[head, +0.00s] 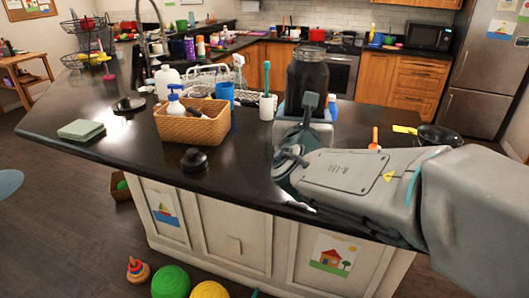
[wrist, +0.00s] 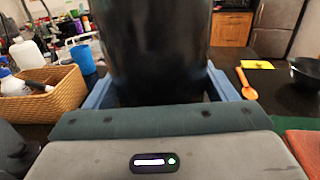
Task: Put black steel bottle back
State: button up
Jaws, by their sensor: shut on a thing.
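The black bottle (head: 307,78) is upright above the dark counter, near the middle of the head view. Its dark body (wrist: 152,45) fills the centre of the wrist view, and its top is cut off there. My gripper (head: 308,108) is shut on the lower part of the bottle, with a blue finger on each side in the wrist view (wrist: 160,88). The bottle's base is hidden behind my gripper, so I cannot tell whether it touches the counter.
A wicker basket (head: 192,128) with a spray bottle stands left, beside a blue cup (head: 225,92). A white cup (head: 267,106) with a brush and a dish rack (head: 207,76) are close by. A black bowl (head: 440,136) and orange spoon (wrist: 245,83) lie right.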

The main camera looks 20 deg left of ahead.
jog(key=shift+w+a+f+p, duration=0.55)
jog(key=shift+a+f, duration=1.2)
jog(key=shift+a, duration=0.1)
jog(key=shift+w+a+f+p, duration=0.5)
jog(key=shift+a+f, duration=1.3)
jog(key=shift+a, duration=0.1)
jog(key=shift+w+a+f+p, duration=0.55)
jog(key=shift+a+f, duration=1.2)
jog(key=shift+a, duration=0.1)
jog(key=shift+f, duration=0.2)
jog(key=o, duration=1.6)
jog(key=shift+r, duration=0.1)
jog(key=s+b, duration=0.1)
jog(key=s, duration=0.3)
jog(key=s+d, duration=0.1)
jog(key=s, duration=0.3)
jog(key=s+b, duration=0.1)
jog(key=s, duration=0.3)
jog(key=shift+d+b, duration=0.25)
jog(key=shift+b, duration=0.05)
